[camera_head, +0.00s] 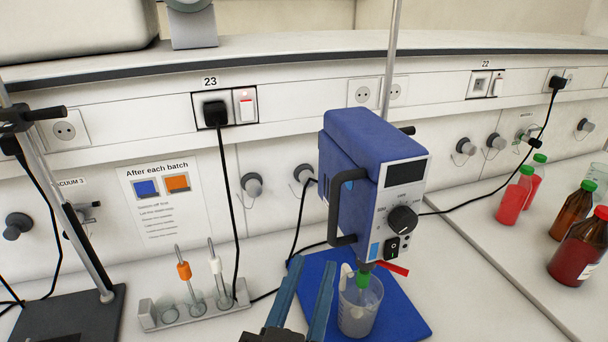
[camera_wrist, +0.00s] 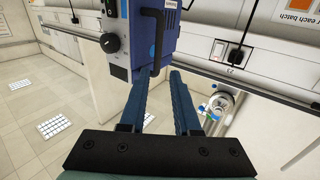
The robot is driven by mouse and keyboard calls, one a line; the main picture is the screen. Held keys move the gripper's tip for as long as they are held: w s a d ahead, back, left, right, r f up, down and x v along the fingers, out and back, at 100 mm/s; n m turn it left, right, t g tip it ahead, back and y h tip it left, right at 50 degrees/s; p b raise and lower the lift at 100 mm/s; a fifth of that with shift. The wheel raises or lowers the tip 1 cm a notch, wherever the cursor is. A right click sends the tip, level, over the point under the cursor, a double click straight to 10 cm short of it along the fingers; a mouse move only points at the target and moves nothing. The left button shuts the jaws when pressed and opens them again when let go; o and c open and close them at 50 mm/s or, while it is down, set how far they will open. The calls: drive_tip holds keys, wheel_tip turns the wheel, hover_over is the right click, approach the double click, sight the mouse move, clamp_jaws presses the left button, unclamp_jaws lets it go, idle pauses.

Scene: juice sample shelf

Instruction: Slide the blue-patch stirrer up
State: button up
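The blue stirrer (camera_head: 357,160) has a grey front panel with a dark knob and a small light-blue patch (camera_head: 374,250) at its lower corner. It is mounted by a vertical metal rod (camera_head: 394,50) over a blue base plate (camera_head: 405,318). A dark loop handle (camera_head: 337,205) is on its left side; the handle also shows in the wrist view (camera_wrist: 157,40). A beaker (camera_head: 350,318) stands under the stirrer's green chuck (camera_head: 363,279). My gripper (camera_head: 311,268) is open and empty, below and left of the handle. In the wrist view its fingers (camera_wrist: 158,78) point toward the handle, apart from it.
A rack (camera_head: 190,318) with an orange-marked and a white-marked rod stands left of the base plate. A second stand (camera_head: 75,315) is at the far left. Red and brown bottles (camera_head: 580,250) stand at right. A black cord (camera_head: 228,190) hangs from socket 23.

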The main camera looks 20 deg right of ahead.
sight(332, 215)
drive_tip(key=p+x, duration=0.2)
drive_tip(key=x, duration=1)
drive_tip(key=shift+w+d+f+p, duration=0.15)
drive_tip(key=shift+w+d+p, duration=0.05)
drive_tip(key=shift+d+p, duration=0.2)
drive_tip(key=shift+a, duration=0.1)
clamp_jaws()
idle(0.9)
